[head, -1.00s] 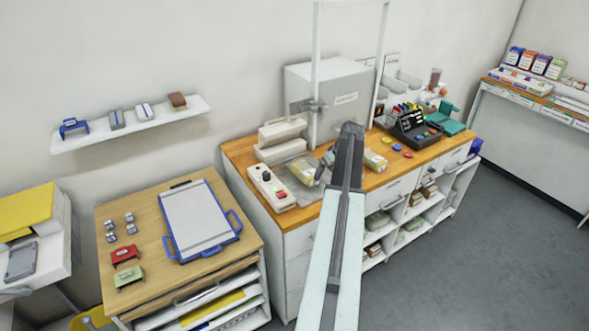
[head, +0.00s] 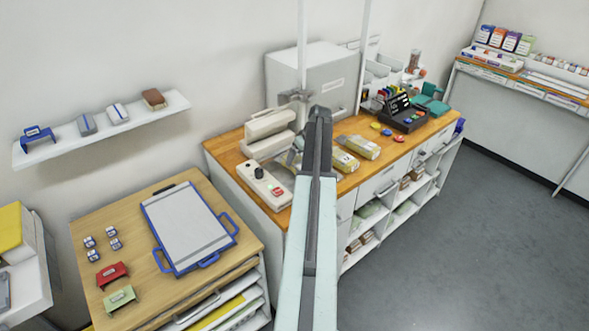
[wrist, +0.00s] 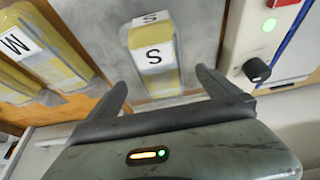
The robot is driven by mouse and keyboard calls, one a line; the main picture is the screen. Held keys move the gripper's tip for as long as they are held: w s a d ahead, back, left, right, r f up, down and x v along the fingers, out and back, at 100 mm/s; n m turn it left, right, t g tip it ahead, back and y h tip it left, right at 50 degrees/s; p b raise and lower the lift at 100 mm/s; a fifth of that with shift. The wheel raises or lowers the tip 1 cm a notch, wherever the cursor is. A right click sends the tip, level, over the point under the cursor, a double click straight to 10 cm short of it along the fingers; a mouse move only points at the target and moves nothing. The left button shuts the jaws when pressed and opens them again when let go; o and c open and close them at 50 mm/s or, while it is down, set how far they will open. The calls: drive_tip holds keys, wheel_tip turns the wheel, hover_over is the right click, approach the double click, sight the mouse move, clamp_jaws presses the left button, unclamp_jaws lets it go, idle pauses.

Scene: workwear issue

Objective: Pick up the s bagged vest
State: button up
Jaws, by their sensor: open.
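The s bagged vest (wrist: 155,72) is a yellow and clear packet with a white label marked S. In the wrist view it lies on a grey surface, just beyond and between the fingertips of my gripper (wrist: 160,82). The jaws are open, with nothing held between them. In the head view my arm covers the spot, and I cannot make out the S packet there. Other bagged vests lie to the left in the wrist view; one (wrist: 60,62) has a label that reads W or an upside-down M.
In the head view, two yellowish packets (head: 345,161) lie right of my arm on the wooden counter (head: 228,146). A control box with a red button (head: 265,187) stands left. A grey cabinet (head: 290,80) and upright white posts stand behind.

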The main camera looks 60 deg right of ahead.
sight(299, 162)
drive_tip(key=b+x, duration=0.5)
drive_tip(key=shift+f, duration=0.3)
drive_tip(key=shift+r, duration=0.2)
drive_tip(key=shift+s, duration=0.1)
drive_tip(key=c, duration=1.7)
